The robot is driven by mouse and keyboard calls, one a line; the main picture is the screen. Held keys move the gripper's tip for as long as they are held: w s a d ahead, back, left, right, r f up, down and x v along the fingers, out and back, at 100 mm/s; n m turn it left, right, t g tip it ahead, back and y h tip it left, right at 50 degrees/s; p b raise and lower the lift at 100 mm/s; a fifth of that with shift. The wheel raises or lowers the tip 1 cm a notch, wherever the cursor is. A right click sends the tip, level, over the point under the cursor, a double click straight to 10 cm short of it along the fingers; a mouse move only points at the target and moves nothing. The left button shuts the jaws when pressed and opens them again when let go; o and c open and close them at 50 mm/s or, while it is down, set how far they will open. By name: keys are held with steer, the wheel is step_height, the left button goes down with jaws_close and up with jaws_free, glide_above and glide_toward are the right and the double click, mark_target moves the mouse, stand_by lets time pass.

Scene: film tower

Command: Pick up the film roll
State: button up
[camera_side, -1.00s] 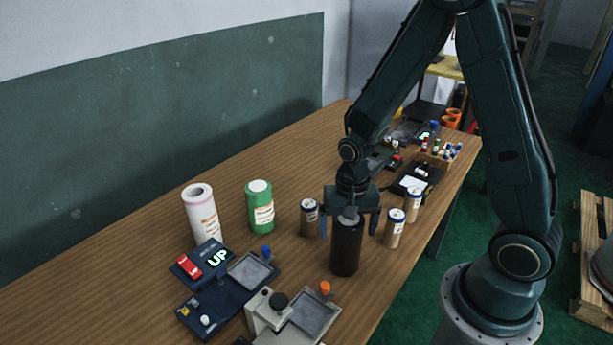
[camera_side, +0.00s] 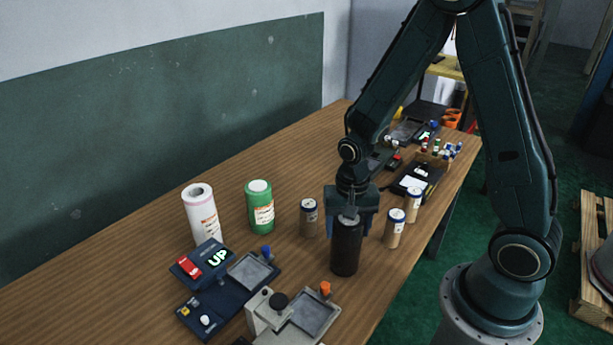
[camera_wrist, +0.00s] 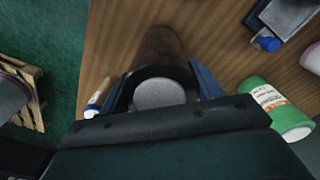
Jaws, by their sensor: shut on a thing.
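A black film roll (camera_side: 346,248) with a grey round top stands upright on the table. My gripper (camera_side: 348,219) points down over it, with its fingers shut on its upper part from both sides. In the wrist view the roll's grey top (camera_wrist: 159,93) sits between my two blue fingers. The roll's base appears to rest on the table; I see no gap under it. A green roll (camera_side: 260,207) and a white roll (camera_side: 202,213) stand to the left, clear of my gripper.
A dark blue device (camera_side: 218,290) with an "UP" display and a grey device (camera_side: 290,312) lie in front. Open tabletop lies along the wall.

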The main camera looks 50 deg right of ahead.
steer(key=shift+r, duration=0.15)
step_height(320, 180, up, 20)
stand_by(0.9)
steer(key=shift+w, duration=0.1)
stand_by(0.5)
steer(key=w+d+m, duration=0.2)
steer(key=w+d, duration=0.5)
steer(key=w, duration=0.6)
steer(key=w+d+m, duration=0.1)
steer(key=w+d, duration=0.6)
steer(key=w, duration=0.5)
steer(key=shift+w+m, duration=0.4)
step_height(320, 180, down, 16)
steer(key=shift+r, duration=0.2)
steer(key=shift+f, duration=0.1)
